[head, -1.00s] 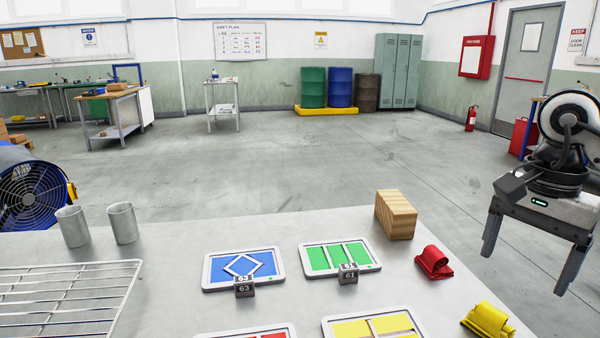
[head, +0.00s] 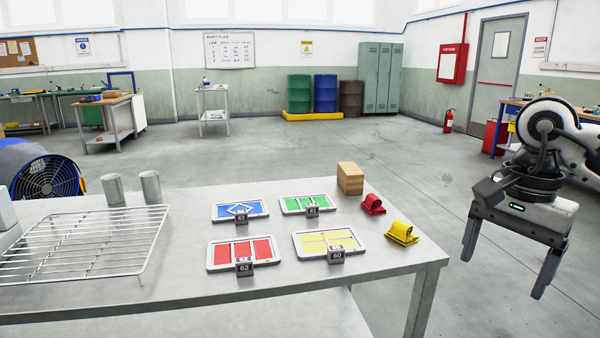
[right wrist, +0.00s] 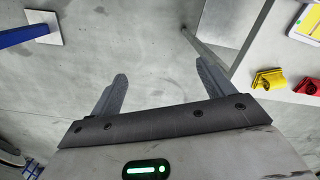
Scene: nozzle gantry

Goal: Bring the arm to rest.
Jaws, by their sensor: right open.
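My right arm comes in from the right edge of the head view. Its gripper (head: 504,276) hangs with fingers pointing down, open and empty, to the right of the table (head: 385,262) and clear of it. In the right wrist view the two fingers (right wrist: 160,72) stand apart with only bare floor between them. My left gripper is not in view.
A blue fan (head: 45,177) stands left. The middle floor is clear.

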